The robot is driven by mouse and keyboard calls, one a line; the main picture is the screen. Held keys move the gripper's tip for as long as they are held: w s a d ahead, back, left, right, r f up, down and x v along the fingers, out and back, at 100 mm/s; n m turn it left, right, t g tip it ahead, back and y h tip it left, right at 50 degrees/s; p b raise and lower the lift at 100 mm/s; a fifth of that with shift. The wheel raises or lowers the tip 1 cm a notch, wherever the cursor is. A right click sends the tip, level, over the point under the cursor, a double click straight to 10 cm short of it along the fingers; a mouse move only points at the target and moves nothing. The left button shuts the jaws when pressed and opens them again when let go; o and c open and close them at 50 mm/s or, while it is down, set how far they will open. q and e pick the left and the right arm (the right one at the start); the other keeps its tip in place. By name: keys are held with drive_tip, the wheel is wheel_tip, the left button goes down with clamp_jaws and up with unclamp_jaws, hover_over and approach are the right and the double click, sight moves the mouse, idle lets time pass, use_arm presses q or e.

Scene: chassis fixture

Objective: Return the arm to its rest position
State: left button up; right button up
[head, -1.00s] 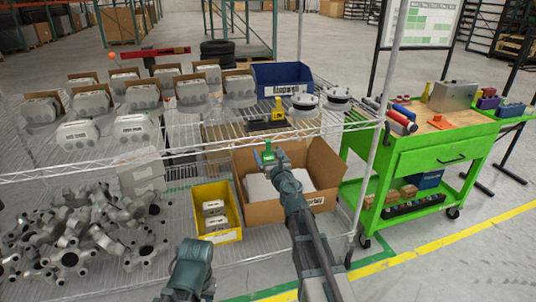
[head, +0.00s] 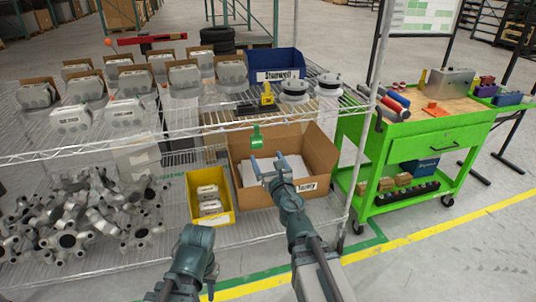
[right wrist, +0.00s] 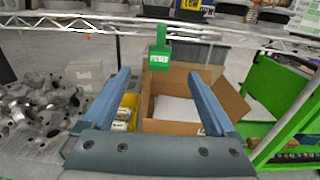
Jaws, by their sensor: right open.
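My right gripper (head: 267,168) is open and empty, its two blue-grey fingers spread above the cardboard box. In the right wrist view the open fingers (right wrist: 158,76) frame a green tag with a white label (right wrist: 160,50). The green tag (head: 257,137) hangs at the front edge of the wire shelf, upright, beyond the fingertips and apart from them. My left arm (head: 192,250) is low at the bottom of the head view; its fingers cannot be made out clearly.
A cardboard box (head: 318,150) with white contents stands below the tag, beside a yellow bin (head: 226,217). Metal castings (head: 80,220) fill the lower shelf's left. A green cart (head: 420,140) stands right. The floor at lower right is free.

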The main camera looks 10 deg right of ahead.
wheel_tip(320, 180, up, 4)
drive_tip(key=s+d+m+g+h+p, duration=0.25)
drive_tip(key=m+h+p, duration=0.4)
drive_tip(key=m, duration=0.65)
drive_tip(key=s+a+f+m+g+y+p, duration=0.2)
drive_tip(key=s+a+m+g+p, duration=0.4)
drive_tip(key=s, duration=0.5)
drive_tip(key=s+a+f+m+g+y+p, duration=0.2)
drive_tip(key=s+a+f+m+g+p, duration=0.2)
drive_tip(key=s+a+m+g+p, duration=0.3)
drive_tip(key=s+a+m+g, duration=0.2)
drive_tip(key=s+m, duration=0.3)
drive_tip(key=m, duration=0.1)
drive_tip(key=shift+f+m+g+y, duration=0.25)
drive_tip(key=shift+m+g+y, duration=0.05)
drive_tip(key=shift+g+y, duration=0.05)
